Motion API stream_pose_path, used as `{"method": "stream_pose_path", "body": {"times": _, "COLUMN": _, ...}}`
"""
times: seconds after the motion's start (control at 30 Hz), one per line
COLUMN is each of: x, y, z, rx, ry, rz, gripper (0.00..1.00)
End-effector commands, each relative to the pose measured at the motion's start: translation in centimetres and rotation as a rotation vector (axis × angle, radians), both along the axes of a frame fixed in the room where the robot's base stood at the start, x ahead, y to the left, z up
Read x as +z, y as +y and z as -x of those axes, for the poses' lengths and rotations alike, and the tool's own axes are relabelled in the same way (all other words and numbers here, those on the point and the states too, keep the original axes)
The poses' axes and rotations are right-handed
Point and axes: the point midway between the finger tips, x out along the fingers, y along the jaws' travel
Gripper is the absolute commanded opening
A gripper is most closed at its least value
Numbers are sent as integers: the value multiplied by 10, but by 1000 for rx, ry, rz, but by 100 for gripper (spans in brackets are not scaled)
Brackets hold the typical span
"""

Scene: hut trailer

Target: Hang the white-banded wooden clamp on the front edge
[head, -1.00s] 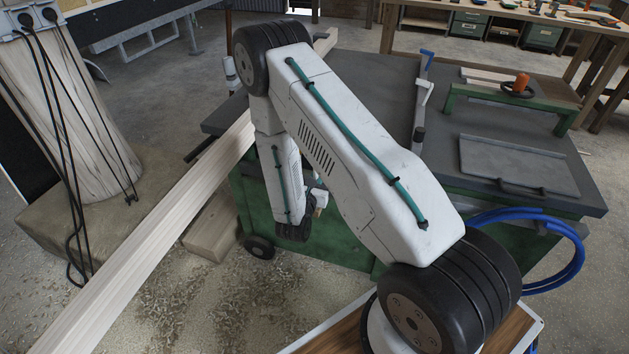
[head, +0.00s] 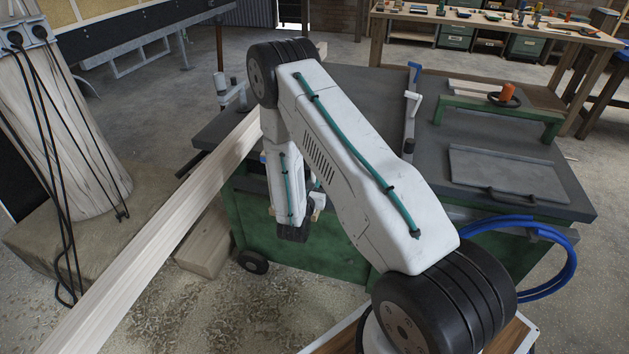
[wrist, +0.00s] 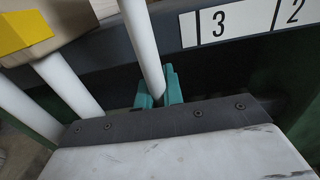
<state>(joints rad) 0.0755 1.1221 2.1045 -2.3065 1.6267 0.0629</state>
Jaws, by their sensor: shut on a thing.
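In the wrist view my gripper (wrist: 158,92) has teal fingers closed around a white rod (wrist: 141,42). The rod runs up out of the frame between the fingers. I take it as part of the held clamp; its wooden body and white band cannot be made out clearly. The dark front edge (wrist: 160,52) of the bench crosses behind it. In the head view my gripper is mostly hidden by my wrist, beside the green bench's front side. A small pale tan piece (head: 318,200) shows there.
A yellow-ended wooden piece (wrist: 25,31) and more white rods (wrist: 68,84) are close by on the left. A white strip numbered 3 and 2 (wrist: 232,20) lies along the edge. A long timber beam (head: 160,230) slants left of my arm. Blue hoses (head: 560,270) loop at right.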

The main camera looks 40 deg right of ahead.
Motion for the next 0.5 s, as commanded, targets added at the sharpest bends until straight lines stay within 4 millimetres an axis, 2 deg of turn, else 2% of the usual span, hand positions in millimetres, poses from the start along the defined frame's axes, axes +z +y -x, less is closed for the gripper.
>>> {"method": "stream_pose_path", "body": {"times": 0.07, "x": 1, "y": 0, "z": 0, "rx": -1, "ry": -2, "rz": 1, "gripper": 0}}
{"method": "stream_pose_path", "body": {"times": 0.1, "x": 1, "y": 0, "z": 0, "rx": -1, "ry": -2, "rz": 1, "gripper": 20}}
{"method": "stream_pose_path", "body": {"times": 0.17, "x": 1, "y": 0, "z": 0, "rx": -1, "ry": -2, "rz": 1, "gripper": 34}}
{"method": "stream_pose_path", "body": {"times": 0.5, "x": 0, "y": 4, "z": 2, "rx": 2, "ry": 1, "rz": -1, "gripper": 34}}
